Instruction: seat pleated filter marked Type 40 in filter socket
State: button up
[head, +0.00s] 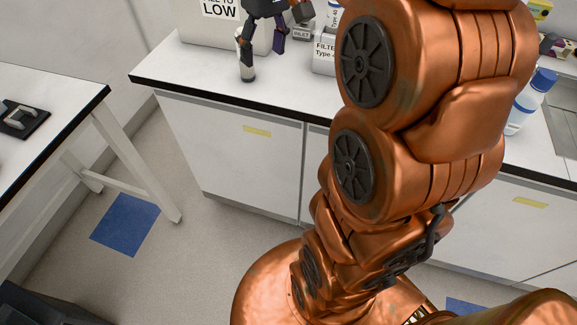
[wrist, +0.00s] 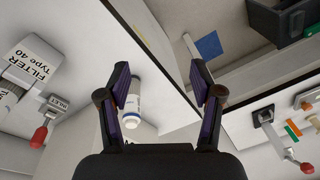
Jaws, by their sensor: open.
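My gripper (head: 262,52) is open and empty above the bench, near its front edge.
An INLET valve with a red handle (wrist: 40,136) sits by the block. A large box marked LOW (head: 195,30) is at the back. A blue-capped bottle (head: 530,95) stands right of my arm.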

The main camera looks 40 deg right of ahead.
jog(key=s+a+f, duration=0.3)
jog(key=s+f, duration=0.2)
jog(key=s, duration=0.2)
jog(key=s+a+f+g, duration=0.1)
jog(key=s+a+f, duration=0.3)
jog(key=s, duration=0.4)
jog(key=s+a+f+g+h, duration=0.1)
jog(key=s+a+f, duration=0.3)
jog(key=s, duration=0.3)
jog(key=shift+s+f+m, duration=0.15)
jog(key=shift+f+m, duration=0.25)
jog(key=shift+f, duration=0.4)
notch_tip(320, 180, up, 4)
jog(key=p, duration=0.3)
jog(key=shift+f, duration=0.25)
jog(key=shift+c, duration=0.3)
